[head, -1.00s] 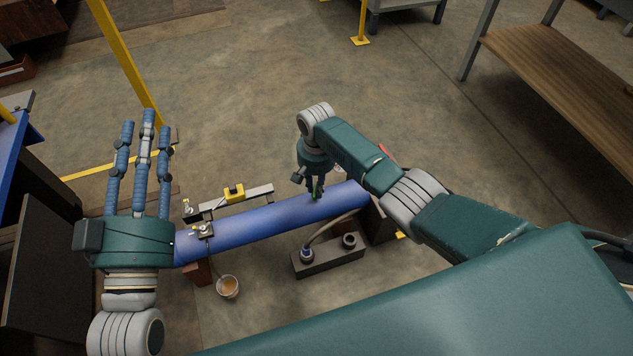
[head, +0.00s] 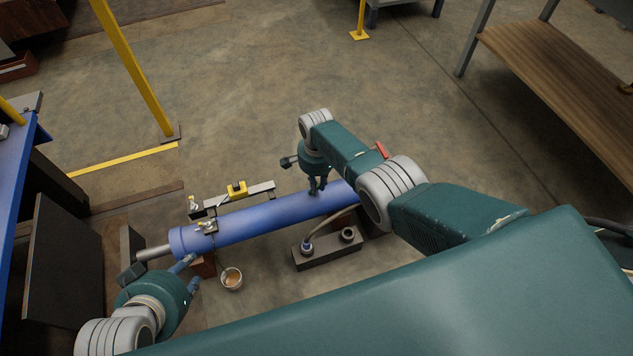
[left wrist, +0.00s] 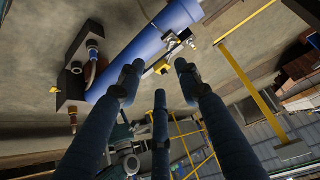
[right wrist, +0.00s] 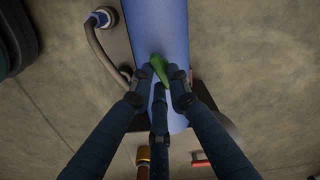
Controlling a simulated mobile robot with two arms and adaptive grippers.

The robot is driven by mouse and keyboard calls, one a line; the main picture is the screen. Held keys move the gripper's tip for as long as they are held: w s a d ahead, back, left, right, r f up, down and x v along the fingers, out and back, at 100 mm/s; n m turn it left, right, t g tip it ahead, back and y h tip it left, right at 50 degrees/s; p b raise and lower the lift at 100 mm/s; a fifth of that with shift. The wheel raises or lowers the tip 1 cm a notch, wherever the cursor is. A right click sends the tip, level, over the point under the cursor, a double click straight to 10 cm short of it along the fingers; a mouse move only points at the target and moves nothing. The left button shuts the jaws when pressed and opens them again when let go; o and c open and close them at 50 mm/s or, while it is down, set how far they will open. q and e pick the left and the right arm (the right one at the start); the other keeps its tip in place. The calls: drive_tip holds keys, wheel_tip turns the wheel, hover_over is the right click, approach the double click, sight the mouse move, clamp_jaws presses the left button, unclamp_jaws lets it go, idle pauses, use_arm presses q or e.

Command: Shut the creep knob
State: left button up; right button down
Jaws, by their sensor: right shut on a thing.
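A blue cylinder (head: 262,216) lies near the floor; it also shows in the left wrist view (left wrist: 150,30) and right wrist view (right wrist: 160,25). A green knob or lever (right wrist: 158,68) stands on it. My right gripper (head: 316,190) points down at the cylinder, its fingers closed around the green part's lower end (right wrist: 160,82). My left gripper (head: 190,268) is open and empty near that end. I cannot tell which fitting is the creep knob.
A black block with hose ports (head: 328,258) stands in front of the cylinder. A small cup (head: 231,279) is on the floor. A red handle (head: 382,150) shows beside my right arm. A yellow post (head: 135,70) stands back left.

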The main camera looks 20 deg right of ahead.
drive_tip(key=shift+r+m, duration=0.1)
drive_tip(key=shift+m, duration=1.1)
use_arm(q)
drive_tip(key=shift+s+a+f+g+y+p, duration=0.1)
drive_tip(key=shift+s+a+f+g, duration=0.2)
drive_tip(key=shift+s, duration=0.5)
drive_tip(key=shift+s+a+f+g+y+p, duration=0.1)
drive_tip(key=shift+s+a+f+g, duration=0.25)
drive_tip(key=shift+s, duration=0.5)
drive_tip(key=shift+s+a+f+g+y+p, duration=0.15)
drive_tip(key=shift+s+f+g, duration=0.25)
drive_tip(key=shift+s, duration=0.4)
use_arm(e)
drive_tip(key=shift+m, duration=1)
use_arm(q)
drive_tip(key=shift+r, duration=0.1)
use_arm(e)
drive_tip(key=c, duration=1.7)
unclamp_jaws()
drive_tip(key=shift+o, duration=0.2)
